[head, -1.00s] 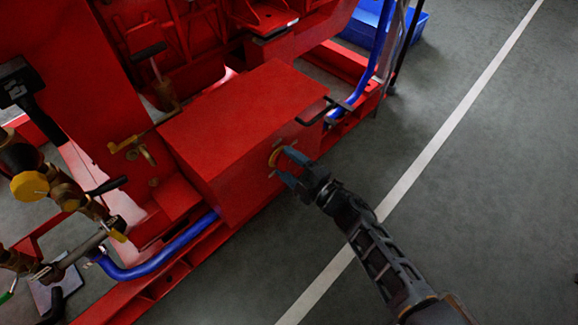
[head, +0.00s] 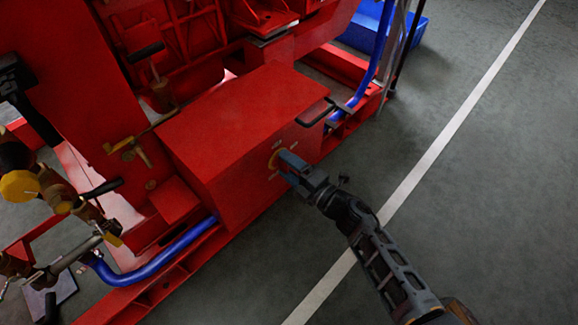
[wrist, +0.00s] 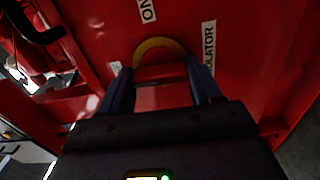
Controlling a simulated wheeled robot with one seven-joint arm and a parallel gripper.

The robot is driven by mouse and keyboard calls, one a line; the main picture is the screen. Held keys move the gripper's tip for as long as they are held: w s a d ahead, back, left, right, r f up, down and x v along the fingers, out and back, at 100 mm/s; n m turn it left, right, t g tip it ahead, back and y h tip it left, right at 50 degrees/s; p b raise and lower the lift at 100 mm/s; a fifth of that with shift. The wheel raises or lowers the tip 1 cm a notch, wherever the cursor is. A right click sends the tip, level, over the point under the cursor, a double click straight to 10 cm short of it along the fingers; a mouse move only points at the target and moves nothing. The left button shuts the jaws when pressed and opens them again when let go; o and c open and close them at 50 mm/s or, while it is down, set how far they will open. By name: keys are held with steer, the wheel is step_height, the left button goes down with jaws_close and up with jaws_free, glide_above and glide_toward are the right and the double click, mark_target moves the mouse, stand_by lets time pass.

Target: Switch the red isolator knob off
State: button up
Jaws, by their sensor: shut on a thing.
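The red isolator knob (wrist: 160,73) sits within a yellow ring on the front face of the red box, seen in the wrist view. The ring (head: 273,159) shows only as a sliver in the head view, where my gripper covers the knob. My gripper (head: 286,164) reaches the box face from the lower right. In the wrist view the two blue fingers of my gripper (wrist: 160,82) stand on either side of the knob, shut on it. Labels reading "ON" (wrist: 147,10) and "ISOLATOR" (wrist: 209,46) are near the ring. A smaller label (wrist: 115,69) left of it is unreadable.
A black handle (head: 315,113) juts out from the box near its upper right. Blue pipes (head: 160,262) run beside the red frame. A blue bin (head: 370,30) stands at the back. The grey floor to the right, with a white line (head: 440,145), is clear.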

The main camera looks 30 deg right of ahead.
steer(key=o, duration=1.1)
steer(key=shift+c, duration=0.2)
steer(key=p+v, duration=0.2)
steer(key=v, duration=0.5)
steer(key=shift+s, duration=0.4)
